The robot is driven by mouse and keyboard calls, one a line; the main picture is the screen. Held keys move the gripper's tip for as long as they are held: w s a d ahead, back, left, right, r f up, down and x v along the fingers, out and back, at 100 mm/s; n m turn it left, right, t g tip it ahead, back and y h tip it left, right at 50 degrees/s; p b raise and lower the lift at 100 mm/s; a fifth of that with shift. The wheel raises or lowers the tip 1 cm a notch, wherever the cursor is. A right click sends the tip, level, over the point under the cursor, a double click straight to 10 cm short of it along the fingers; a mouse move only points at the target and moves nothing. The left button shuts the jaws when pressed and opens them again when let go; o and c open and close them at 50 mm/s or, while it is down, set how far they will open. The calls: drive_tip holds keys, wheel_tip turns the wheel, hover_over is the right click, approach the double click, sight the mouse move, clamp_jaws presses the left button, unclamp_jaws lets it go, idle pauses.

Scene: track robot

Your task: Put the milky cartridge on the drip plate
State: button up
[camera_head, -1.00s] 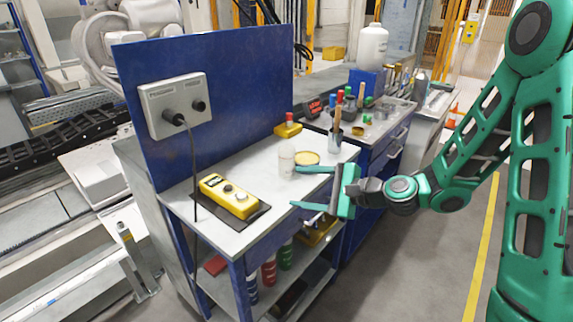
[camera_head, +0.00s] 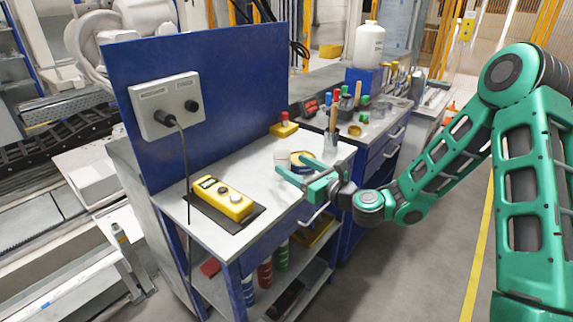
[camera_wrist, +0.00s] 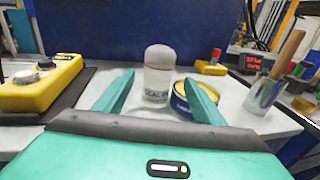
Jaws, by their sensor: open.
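The milky cartridge (camera_wrist: 158,70), a whitish upright cylinder with a rounded top and dark lettering low down, stands on the workbench (camera_head: 257,178). It shows only faintly in the head view (camera_head: 282,156), partly behind my fingers. My gripper (camera_head: 292,165) is open and low over the bench's right part. In the wrist view the cartridge appears between the two green fingertips (camera_wrist: 159,79), beyond them; I see no clear contact. I cannot surely pick out the drip plate; a dark flat mat (camera_head: 248,222) lies under the yellow control box.
A blue tin with a yellow top (camera_wrist: 196,98) stands close right of the cartridge, behind the right finger. A metal cup with brushes (camera_wrist: 262,92) is further right. The yellow control box (camera_head: 222,198) is at the left. A blue panel (camera_head: 215,85) backs the bench.

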sight(288, 162)
drive_tip(key=shift+x, duration=2.95)
drive_tip(key=shift+s+a+r, duration=0.1)
drive_tip(key=shift+r, duration=0.05)
drive_tip(key=c, duration=1.3)
drive_tip(key=shift+c, duration=0.2)
drive_tip(key=shift+r, duration=0.1)
